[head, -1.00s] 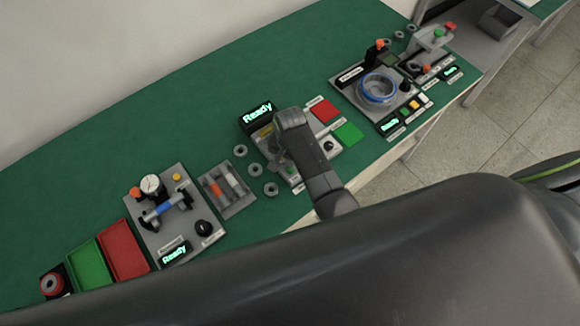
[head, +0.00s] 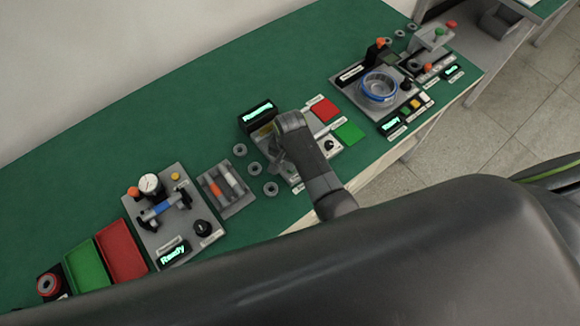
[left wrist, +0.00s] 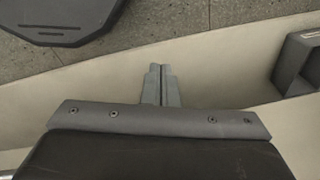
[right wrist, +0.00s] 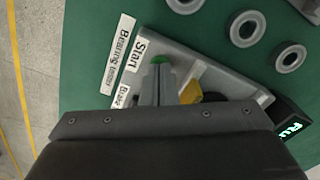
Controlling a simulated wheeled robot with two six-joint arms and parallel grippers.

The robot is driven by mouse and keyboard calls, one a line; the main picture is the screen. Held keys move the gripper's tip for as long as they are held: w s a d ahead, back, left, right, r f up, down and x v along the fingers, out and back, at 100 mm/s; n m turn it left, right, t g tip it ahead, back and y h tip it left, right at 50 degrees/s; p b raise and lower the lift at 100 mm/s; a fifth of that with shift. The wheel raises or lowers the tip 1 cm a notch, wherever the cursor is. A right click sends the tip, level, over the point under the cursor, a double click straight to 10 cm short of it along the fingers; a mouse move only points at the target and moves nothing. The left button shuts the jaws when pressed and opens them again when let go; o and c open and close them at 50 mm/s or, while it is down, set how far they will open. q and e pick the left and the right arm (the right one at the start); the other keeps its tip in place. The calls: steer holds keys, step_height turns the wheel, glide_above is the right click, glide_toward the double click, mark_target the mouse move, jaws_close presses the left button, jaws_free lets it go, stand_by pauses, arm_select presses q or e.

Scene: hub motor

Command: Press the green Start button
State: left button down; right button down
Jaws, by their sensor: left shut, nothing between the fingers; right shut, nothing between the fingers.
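The green Start button (right wrist: 160,60) sits on the grey bearing tester panel (right wrist: 200,72), by a white label reading Start (right wrist: 136,55). My right gripper (right wrist: 158,68) is shut and empty, its fingertips right at the button and covering part of it. Whether they touch or press it is hard to tell. In the head view my right arm hides the button. The tester's display (head: 258,110) is lit with text I cannot read surely. My left gripper (left wrist: 162,68) is shut and empty, over a pale surface away from the panel.
A yellow button (right wrist: 191,92) is close beside the right fingers. Loose grey rings (head: 255,168) lie left of the tester. A red tray (head: 325,110) and a green tray (head: 349,132) stand right of it. Other stations stand along the green table (head: 150,120).

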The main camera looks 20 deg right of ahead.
steer(key=shift+r+p, duration=1.5)
steer(key=shift+p, duration=0.25)
steer(key=shift+r+b, duration=0.15)
steer(key=shift+b, duration=0.25)
step_height(320, 180, up, 11)
steer(key=shift+d+f, duration=0.1)
steer(key=shift+f, duration=0.1)
